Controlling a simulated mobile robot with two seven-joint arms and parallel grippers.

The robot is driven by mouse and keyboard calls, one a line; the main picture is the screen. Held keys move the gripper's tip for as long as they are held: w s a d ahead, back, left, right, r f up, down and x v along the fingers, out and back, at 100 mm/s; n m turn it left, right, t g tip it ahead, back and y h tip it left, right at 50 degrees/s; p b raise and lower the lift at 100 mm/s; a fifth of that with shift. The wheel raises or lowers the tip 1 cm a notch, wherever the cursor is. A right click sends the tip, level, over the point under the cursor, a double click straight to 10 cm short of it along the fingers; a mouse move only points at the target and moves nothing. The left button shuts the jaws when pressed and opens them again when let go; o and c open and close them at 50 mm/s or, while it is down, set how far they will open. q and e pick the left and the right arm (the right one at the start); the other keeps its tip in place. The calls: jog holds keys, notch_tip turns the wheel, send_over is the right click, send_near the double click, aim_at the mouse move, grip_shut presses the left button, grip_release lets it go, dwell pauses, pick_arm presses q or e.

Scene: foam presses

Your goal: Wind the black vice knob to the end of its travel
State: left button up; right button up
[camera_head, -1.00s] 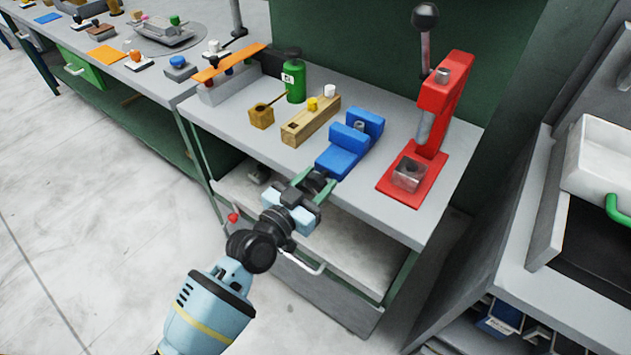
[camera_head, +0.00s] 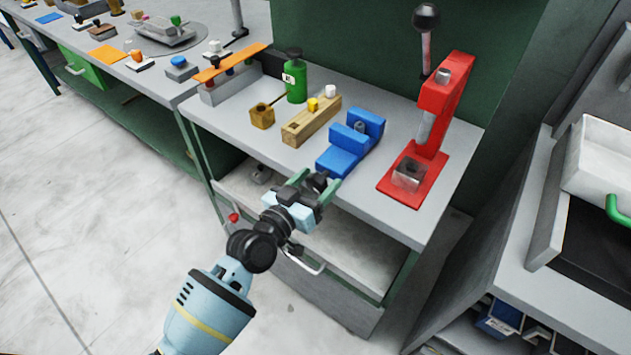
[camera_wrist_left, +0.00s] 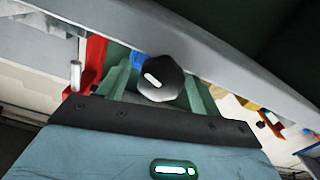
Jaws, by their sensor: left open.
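The blue vice (camera_head: 347,152) sits at the front edge of the grey bench. Its black knob (camera_head: 317,181) sticks out past that edge toward my arm. My left gripper (camera_head: 320,186) is open, with its green fingers on either side of the knob. In the left wrist view the black knob (camera_wrist_left: 160,78), with a white mark on its face, lies between the two green fingers (camera_wrist_left: 158,85). I cannot tell whether either finger touches it. My right gripper is not in view.
A red press (camera_head: 428,135) stands right of the vice. A wooden block (camera_head: 310,122) and a green bottle (camera_head: 295,78) stand to the left. A drawer or shelf with a handle (camera_head: 302,262) lies below the bench edge, close under my arm.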

pick_arm(q)
jog(key=shift+s+a, duration=0.1)
jog(key=shift+s+a, duration=0.25)
jog(key=shift+s, duration=0.05)
jog(key=v, duration=0.7)
jog(key=shift+c, duration=0.3)
